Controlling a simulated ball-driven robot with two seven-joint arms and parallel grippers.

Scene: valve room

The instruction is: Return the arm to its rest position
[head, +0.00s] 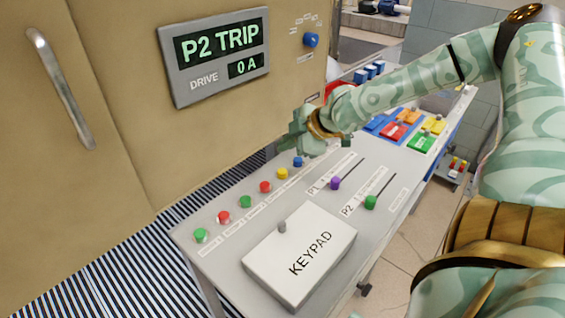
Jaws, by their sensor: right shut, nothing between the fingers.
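My right arm (400,92) comes in from the right, in pale green with darker swirls. It reaches over the far half of the grey control desk. My right gripper (294,142) is shut and empty, near the blue button (298,162) at the far end of the button row. I cannot tell whether it touches the desk. My left gripper is not in view.
The desk (200,258) carries several coloured buttons, a purple lever knob (335,183), a green lever knob (370,202) and a white keypad box (298,258). A tan cabinet (150,130) with a "P2 TRIP" display (219,50) stands behind. Floor (400,240) shows at right.

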